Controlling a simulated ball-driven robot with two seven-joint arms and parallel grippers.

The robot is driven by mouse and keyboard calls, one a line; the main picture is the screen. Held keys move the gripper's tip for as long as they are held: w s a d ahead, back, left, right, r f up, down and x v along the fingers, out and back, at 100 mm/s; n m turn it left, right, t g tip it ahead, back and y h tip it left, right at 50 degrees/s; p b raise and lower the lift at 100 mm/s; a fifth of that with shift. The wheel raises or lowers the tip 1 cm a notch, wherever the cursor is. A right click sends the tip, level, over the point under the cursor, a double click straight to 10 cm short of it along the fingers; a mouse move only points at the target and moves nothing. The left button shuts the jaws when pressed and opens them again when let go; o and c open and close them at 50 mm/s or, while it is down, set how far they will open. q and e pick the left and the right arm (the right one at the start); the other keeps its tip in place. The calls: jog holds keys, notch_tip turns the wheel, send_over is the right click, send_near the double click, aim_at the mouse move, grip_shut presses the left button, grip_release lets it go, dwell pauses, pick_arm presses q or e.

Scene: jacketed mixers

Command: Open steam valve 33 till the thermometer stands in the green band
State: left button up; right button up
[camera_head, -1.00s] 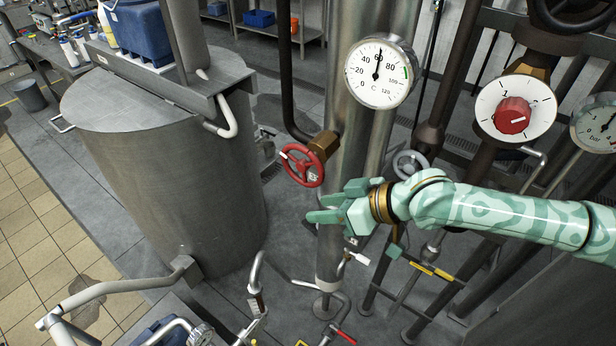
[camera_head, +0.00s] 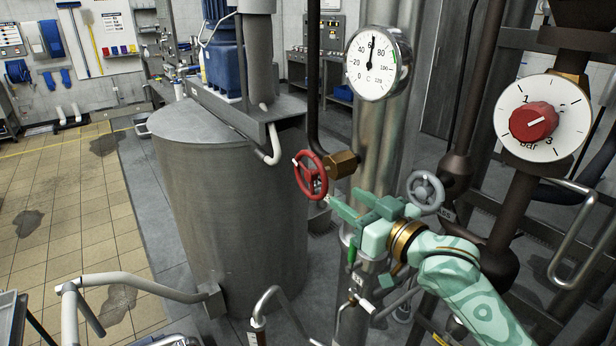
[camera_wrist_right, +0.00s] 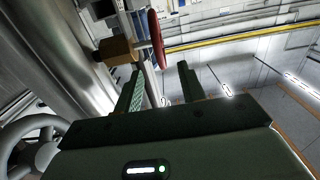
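The red handwheel (camera_head: 310,175) sits on a brass valve body (camera_head: 342,165) beside the steel column; no number is readable on it now. The round white thermometer (camera_head: 377,63) is above it; its needle points almost straight up, near 60, short of the green band on the right of the dial. My right gripper (camera_head: 340,226) is open and empty, just below and right of the red wheel, apart from it. In the right wrist view the open fingers (camera_wrist_right: 160,88) point towards the red wheel (camera_wrist_right: 156,39), which is ahead of them. My left gripper is not in view.
A grey handwheel (camera_head: 425,192) is close by my right wrist. A red-knobbed dial marked bar (camera_head: 543,117) is at the right among dark pipes. A large steel tank (camera_head: 230,210) stands left of the wheel. Bent pipes (camera_head: 130,285) cross the lower left.

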aim_at(310, 173)
jog(key=b+x, duration=0.1)
jog(key=x, duration=1.2)
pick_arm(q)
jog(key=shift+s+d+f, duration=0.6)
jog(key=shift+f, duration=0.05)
pick_arm(e)
jog(key=shift+w, duration=0.15)
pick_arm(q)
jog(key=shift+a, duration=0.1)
